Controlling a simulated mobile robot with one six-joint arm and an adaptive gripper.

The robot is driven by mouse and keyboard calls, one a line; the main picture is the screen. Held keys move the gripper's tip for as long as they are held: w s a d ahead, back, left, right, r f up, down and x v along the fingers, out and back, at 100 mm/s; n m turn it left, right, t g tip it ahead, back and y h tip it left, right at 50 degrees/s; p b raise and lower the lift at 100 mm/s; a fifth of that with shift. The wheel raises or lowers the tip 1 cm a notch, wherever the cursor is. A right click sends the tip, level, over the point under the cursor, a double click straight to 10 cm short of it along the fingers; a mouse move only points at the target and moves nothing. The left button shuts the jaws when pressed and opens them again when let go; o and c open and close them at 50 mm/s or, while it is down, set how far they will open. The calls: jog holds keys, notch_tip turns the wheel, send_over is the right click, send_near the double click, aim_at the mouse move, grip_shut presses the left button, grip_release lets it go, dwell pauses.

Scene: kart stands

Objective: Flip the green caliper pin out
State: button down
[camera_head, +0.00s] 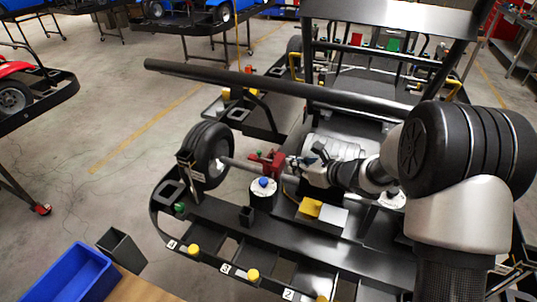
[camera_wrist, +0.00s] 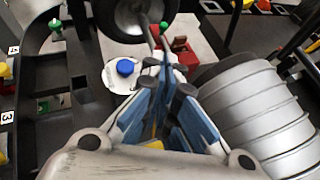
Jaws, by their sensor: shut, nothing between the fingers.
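The green caliper pin (camera_head: 260,154) is a small green piece at the upper left of the red caliper (camera_head: 270,162), beside the black wheel (camera_head: 208,155). In the wrist view the green pin (camera_wrist: 163,25) shows just beyond my fingertips, with the red caliper (camera_wrist: 186,52) to their right. My gripper (camera_head: 292,163) reaches in from the right, close to the caliper. In the wrist view my gripper (camera_wrist: 165,62) has its blue fingers together and empty. Whether a fingertip touches the pin or caliper I cannot tell; the fingers hide part of the caliper.
A blue-topped white cap (camera_head: 263,184) stands below the caliper. A ribbed silver cylinder (camera_wrist: 255,105) lies close to the right of my fingers. A long black bar (camera_head: 270,82) spans above. A yellow block (camera_head: 311,207) sits in front. Open floor lies left of the kart.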

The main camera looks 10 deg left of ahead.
jog(key=x, duration=0.9)
jog(key=r+x, duration=0.1)
jog(key=x, duration=0.4)
jog(key=shift+w+a+b, duration=0.1)
jog(key=shift+a+b, duration=0.1)
jog(key=shift+b, duration=0.2)
